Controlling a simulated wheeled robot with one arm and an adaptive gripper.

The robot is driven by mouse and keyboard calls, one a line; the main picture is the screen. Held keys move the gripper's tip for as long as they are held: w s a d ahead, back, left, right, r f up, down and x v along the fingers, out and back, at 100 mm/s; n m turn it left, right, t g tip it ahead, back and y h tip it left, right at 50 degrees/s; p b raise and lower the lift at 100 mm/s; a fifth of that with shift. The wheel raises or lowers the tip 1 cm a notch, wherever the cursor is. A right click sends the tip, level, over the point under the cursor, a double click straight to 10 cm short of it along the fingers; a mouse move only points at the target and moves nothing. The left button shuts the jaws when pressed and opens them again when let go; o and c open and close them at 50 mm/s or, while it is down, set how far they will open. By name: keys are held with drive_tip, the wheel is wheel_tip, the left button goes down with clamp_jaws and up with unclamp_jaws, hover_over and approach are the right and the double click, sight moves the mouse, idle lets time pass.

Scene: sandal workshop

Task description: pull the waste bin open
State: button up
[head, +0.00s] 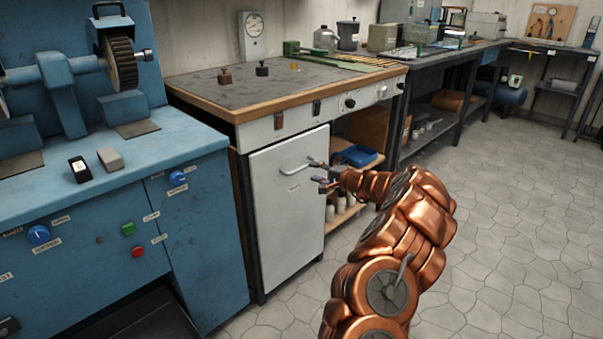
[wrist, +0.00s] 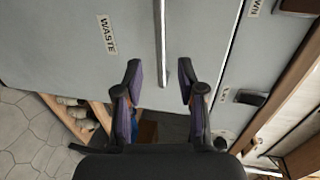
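The waste bin (head: 288,215) is a pale grey front panel under the workbench, and it looks flush with the cabinet. Its bar handle (head: 294,169) is near the top, above a small label. In the wrist view the panel (wrist: 75,45) carries the word WASTE, and the handle (wrist: 160,40) runs down from the top edge. My gripper (head: 314,171) is at the handle's right end. In the wrist view my gripper (wrist: 159,66) is open, with the handle's end between its fingers and gaps on both sides. Neither finger visibly touches it.
A blue grinding machine (head: 110,190) stands close on the left. The workbench top (head: 225,90) overhangs the bin. An open shelf (head: 345,210) with a blue tray and several pale containers is right of the bin. The tiled floor (head: 500,200) is clear to the right.

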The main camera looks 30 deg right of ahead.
sight(302, 168)
drive_tip(key=shift+b+x, duration=0.4)
drive_tip(key=shift+x, duration=3.25)
drive_tip(key=shift+a+r, duration=0.1)
clamp_jaws()
